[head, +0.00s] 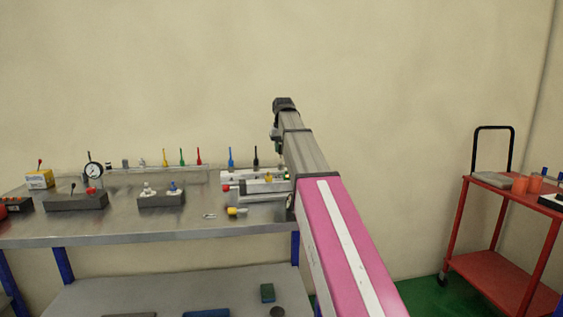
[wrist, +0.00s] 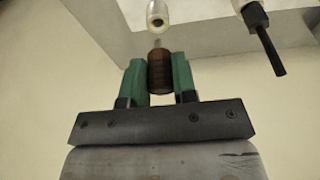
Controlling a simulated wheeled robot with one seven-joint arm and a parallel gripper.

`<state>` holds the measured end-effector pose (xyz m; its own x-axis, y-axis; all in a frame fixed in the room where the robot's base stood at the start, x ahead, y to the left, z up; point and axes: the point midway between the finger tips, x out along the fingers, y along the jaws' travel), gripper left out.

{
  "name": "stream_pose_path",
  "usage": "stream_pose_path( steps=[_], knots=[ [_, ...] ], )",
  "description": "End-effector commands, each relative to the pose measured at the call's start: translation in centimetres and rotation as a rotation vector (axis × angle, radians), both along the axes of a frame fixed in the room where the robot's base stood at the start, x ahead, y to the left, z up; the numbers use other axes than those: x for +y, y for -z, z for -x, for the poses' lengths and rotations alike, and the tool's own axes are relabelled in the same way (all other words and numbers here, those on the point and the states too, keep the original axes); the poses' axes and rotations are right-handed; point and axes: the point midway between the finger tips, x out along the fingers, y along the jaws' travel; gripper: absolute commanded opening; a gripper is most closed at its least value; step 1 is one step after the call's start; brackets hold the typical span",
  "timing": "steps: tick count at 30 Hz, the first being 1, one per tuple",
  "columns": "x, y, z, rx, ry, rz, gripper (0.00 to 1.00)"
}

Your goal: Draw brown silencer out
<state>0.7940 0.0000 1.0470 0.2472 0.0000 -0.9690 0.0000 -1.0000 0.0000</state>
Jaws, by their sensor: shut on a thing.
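The brown silencer (wrist: 160,72) is a ribbed cylinder with a thin stub at its upper end. My gripper (wrist: 160,75) has green fingers shut on its two sides in the wrist view. Just above the stub is a pale rounded fitting (wrist: 157,12) with a dark hole facing the silencer. The stub and the fitting look apart, with a small gap between them. In the head view my gripper (head: 275,134) is above the right end of the bench, partly hidden by my arm. I cannot make out the silencer there.
A black pin-like part (wrist: 267,45) hangs beside the fitting, to the right. A steel bench (head: 120,228) carries grey blocks, a dial gauge (head: 94,169) and several coloured upright parts. A red trolley (head: 485,262) stands at the right, with open floor before it.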

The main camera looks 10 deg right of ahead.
Motion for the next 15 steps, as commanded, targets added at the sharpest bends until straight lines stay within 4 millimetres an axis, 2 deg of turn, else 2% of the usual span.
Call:
stream_pose_path(
  steps=[15],
  knots=[
    [0.0,-3.2,-0.1,0.000,0.000,0.000,0.01]
  ],
)
